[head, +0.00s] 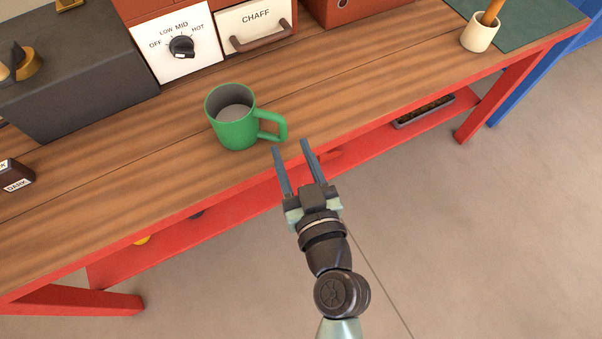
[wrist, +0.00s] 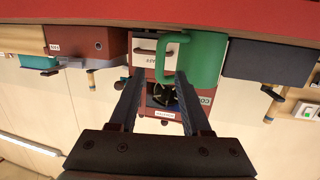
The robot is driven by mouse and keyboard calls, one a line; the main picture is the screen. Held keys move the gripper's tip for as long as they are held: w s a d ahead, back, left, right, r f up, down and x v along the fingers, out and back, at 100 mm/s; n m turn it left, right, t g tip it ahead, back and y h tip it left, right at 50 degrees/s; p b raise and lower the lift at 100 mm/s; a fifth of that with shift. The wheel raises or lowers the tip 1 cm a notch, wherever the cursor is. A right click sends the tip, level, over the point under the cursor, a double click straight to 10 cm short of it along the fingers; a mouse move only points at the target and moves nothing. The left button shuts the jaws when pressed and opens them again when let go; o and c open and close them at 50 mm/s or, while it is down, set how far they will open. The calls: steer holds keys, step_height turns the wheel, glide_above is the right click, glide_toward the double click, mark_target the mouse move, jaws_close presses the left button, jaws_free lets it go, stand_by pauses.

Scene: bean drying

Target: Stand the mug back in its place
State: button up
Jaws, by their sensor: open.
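A green mug (head: 233,130) stands upright on the wooden bench top (head: 130,185), near the front edge, with a greyish inside. Its handle (head: 284,126) points right in the head view. My gripper (head: 291,146) is open and empty, just in front of the bench edge, with its fingertips close to the handle but not around it. In the wrist view, which looks upside down, the mug (wrist: 206,62) and its handle show beyond the open fingers of my gripper (wrist: 157,80). The mug's marked place cannot be made out.
Behind the mug are a white dial panel (head: 160,62) and a drawer labelled CHAFF (head: 240,17). A dark box (head: 80,75) stands at the back left. A small block labelled DARK (head: 17,177) is at far left. A cream cup (head: 480,36) stands by a green mat (head: 525,30). Bench right of the mug is clear.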

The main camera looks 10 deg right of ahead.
steer(key=shift+s+d+r+b, duration=0.1)
steer(key=shift+s+b, duration=0.05)
steer(key=shift+s, duration=0.65)
steer(key=shift+s+d+r+b, duration=0.1)
steer(key=shift+s+r, duration=0.05)
steer(key=shift+s, duration=0.7)
steer(key=shift+s+d+r+b, duration=0.1)
steer(key=shift+s+b, duration=0.05)
steer(key=shift+s, duration=0.65)
steer(key=w+a+r+n+t, duration=0.1)
steer(key=w+r, duration=0.2)
steer(key=r, duration=0.5)
steer(key=w+a+r+t+y, duration=0.1)
steer(key=w+r+t, duration=0.1)
steer(key=w+r, duration=0.35)
steer(key=w+a+r+n+t, duration=0.1)
steer(key=r, duration=0.8)
steer(key=s+r+m+t+h, duration=0.1)
steer(key=s+r+t, duration=0.2)
steer(key=r, duration=1.1)
steer(key=s+a+r+m+t+h, duration=0.1)
steer(key=s+r+t, duration=0.3)
steer(key=r, duration=0.9)
steer(key=shift+a+r+m+h, duration=0.2)
steer(key=shift+r+m+h, duration=0.15)
steer(key=shift+m+h, duration=0.2)
steer(key=shift+w, duration=0.1)
